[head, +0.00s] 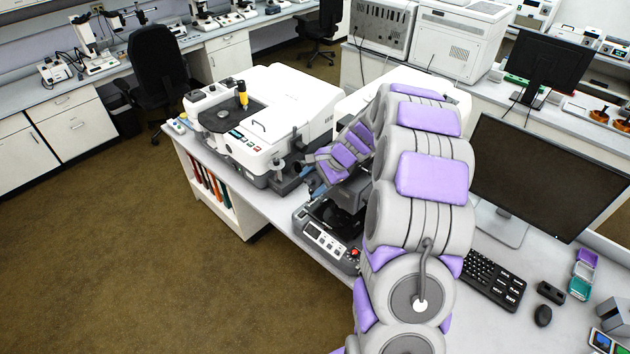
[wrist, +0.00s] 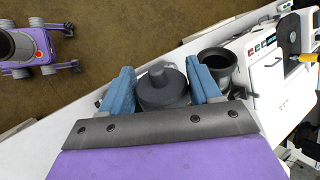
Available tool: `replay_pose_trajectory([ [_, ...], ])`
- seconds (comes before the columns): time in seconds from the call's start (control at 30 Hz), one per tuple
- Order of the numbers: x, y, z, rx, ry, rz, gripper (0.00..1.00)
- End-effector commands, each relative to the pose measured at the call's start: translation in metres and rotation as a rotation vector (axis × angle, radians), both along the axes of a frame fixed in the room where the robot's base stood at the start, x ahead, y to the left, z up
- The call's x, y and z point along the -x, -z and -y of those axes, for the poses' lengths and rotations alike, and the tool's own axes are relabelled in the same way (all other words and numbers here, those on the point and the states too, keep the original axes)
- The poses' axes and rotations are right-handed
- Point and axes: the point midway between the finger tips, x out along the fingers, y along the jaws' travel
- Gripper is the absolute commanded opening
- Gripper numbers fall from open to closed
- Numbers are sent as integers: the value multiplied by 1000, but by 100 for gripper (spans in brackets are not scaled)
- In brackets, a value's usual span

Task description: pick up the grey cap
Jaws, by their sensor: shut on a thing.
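The grey cap (wrist: 163,93) is a dark round piece with a small knob on top, seen in the wrist view. My gripper (wrist: 158,68) has its two blue fingers on either side of the cap and is shut on it. In the head view my gripper (head: 313,180) is beside the right end of the white instrument, above the bench. The cap is hard to make out there, and its underside is hidden in both views.
A dark open-topped cylinder (wrist: 216,62) stands close to my right finger. The white instrument (head: 265,115) is left of my arm. A black-topped device with a control panel (head: 325,238) sits just below my gripper. A monitor (head: 545,185) and keyboard (head: 490,278) are to the right.

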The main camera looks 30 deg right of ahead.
Motion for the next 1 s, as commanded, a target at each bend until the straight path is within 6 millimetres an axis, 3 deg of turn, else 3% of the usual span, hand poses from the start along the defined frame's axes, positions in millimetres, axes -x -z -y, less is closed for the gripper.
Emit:
replay_pose_trajectory([
  [0.1, 0, 0, 0, 0, 0, 0, 34],
  [0.53, 0, -6, 1, 2, -1, 3, 33],
  [0.77, 11, -6, -31, -1, -4, 0, 33],
  [1.0, 33, -5, -92, 1, -7, 1, 33],
])
